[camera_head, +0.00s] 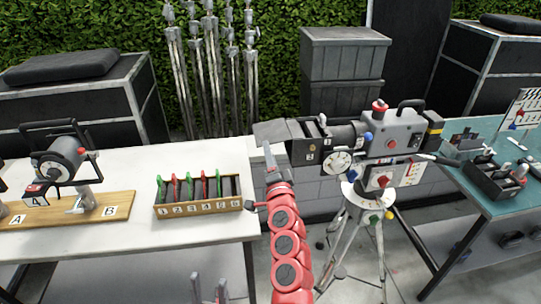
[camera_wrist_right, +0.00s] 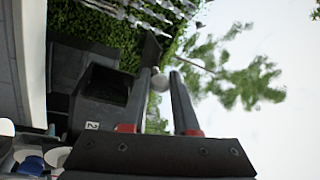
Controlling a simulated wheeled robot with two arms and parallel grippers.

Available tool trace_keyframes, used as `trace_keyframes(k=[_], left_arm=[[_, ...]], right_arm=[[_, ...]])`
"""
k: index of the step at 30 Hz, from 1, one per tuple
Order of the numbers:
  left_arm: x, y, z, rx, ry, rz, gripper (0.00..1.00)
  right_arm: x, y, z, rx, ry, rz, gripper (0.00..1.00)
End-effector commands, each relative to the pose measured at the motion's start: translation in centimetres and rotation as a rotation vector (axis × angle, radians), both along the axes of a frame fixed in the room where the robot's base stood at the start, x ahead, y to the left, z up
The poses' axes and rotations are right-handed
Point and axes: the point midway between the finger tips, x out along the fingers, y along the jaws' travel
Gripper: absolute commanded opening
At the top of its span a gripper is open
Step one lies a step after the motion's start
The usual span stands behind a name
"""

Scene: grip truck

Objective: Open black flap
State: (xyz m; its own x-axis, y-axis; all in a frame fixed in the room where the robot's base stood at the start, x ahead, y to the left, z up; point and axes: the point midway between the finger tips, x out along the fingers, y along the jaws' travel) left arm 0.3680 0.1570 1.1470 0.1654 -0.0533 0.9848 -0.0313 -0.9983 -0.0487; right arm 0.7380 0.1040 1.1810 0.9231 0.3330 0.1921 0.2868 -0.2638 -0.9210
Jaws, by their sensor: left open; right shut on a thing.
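The film camera (camera_head: 385,135) stands on a tripod, its matte box (camera_head: 312,148) facing left. The black flap (camera_head: 271,131) sticks out from the upper left of the matte box and looks grey in this light. My right gripper (camera_head: 269,153) is at the end of the red arm, just below the flap, shut on it. In the right wrist view the fingers (camera_wrist_right: 164,78) reach up beside the dark matte box opening (camera_wrist_right: 106,84); the exact contact is hard to see. My left gripper (camera_head: 208,290) is open and empty at the bottom edge.
A white table (camera_head: 130,240) on the left holds a wooden board (camera_head: 65,208) with a handled device and a numbered rack (camera_head: 198,208). A teal table (camera_head: 500,195) with small parts stands at the right. Tripod legs (camera_head: 345,240) occupy the floor between the tables.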

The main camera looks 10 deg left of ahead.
Motion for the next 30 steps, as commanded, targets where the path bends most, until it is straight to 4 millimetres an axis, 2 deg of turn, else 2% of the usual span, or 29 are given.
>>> trace_keyframes(k=[9, 24, 25, 27, 30], left_arm=[[-0.01, 0.0, 0.57, 0.0, 0.0, 0.0, 0.5], [0.0, 0.0, 0.59, 0.0, 0.0, 0.0, 0.5], [0.0, 0.0, 0.6, 0.0, 0.0, 0.0, 0.5], [0.0, 0.0, 0.6, 0.0, 0.0, 0.0, 0.5], [0.0, 0.0, 0.59, 0.0, 0.0, 0.0, 0.5]], right_arm=[[-0.01, 0.0, 0.88, 0.098, 0.03, -0.002, 0.0], [0.0, -0.04, 0.93, 0.11, 0.033, -0.003, 0.0], [0.0, -0.04, 0.92, 0.11, 0.033, -0.003, 0.34], [0.0, -0.04, 0.91, 0.11, 0.033, -0.003, 0.41], [-0.01, -0.02, 0.89, 0.109, 0.035, -0.002, 0.41]])
